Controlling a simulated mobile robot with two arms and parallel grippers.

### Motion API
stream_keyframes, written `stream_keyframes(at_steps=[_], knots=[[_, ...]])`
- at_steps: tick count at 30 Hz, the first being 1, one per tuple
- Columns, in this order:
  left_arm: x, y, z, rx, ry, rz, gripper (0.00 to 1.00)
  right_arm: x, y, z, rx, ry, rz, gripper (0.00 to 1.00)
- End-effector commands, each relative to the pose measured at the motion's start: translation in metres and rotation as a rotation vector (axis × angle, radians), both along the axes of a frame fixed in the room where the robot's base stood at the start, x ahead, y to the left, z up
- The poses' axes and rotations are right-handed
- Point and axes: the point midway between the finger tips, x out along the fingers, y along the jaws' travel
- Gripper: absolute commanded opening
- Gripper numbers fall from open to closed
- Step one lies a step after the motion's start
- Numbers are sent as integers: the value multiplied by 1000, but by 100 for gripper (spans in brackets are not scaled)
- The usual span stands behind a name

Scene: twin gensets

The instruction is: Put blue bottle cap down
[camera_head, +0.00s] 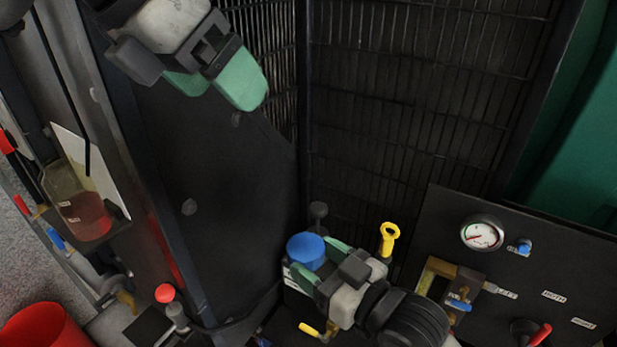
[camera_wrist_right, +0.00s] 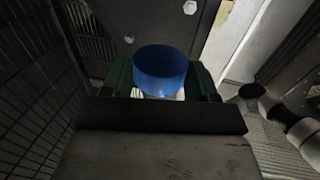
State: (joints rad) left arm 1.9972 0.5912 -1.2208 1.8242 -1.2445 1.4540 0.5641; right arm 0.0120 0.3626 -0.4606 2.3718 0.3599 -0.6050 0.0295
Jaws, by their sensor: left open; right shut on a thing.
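The blue bottle cap (camera_head: 306,250) is in the lower middle of the head view, between the green fingers of my right gripper (camera_head: 318,262). In the right wrist view the blue cap (camera_wrist_right: 161,70) sits between the two green fingertips (camera_wrist_right: 161,84), and something pale shows just below it. Whether the cap rests on anything is hidden by the gripper. My left gripper (camera_head: 215,88) is at the upper left of the head view, open and empty, in front of a dark panel.
A control panel with a gauge (camera_head: 482,234) stands at the right. A yellow ring handle (camera_head: 388,238) is close beside my right gripper. A bottle with red liquid (camera_head: 84,214) stands at the left, a red bucket (camera_head: 45,330) below it. A dark grille (camera_head: 420,100) fills the back.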

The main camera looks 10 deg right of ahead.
Motion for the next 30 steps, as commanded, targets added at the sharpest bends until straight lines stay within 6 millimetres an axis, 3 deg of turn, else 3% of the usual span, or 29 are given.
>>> stream_keyframes(at_steps=[1,3,6,9,15,22,30], knots=[[-4,-19,-27,87,56,-27,90,0,0,0,0,0,0,37],[-7,-38,-60,203,128,-44,90,0,0,0,0,0,0,37],[-6,-59,-93,334,203,-49,90,0,0,0,0,0,0,37],[-2,-75,-115,423,249,-39,90,0,0,0,0,0,0,37],[5,-91,-135,509,289,-18,90,0,0,0,0,0,0,37],[7,-93,-155,523,295,-16,90,0,0,0,0,0,0,37],[6,-92,-206,522,296,-16,90,0,0,0,0,0,0,37]])
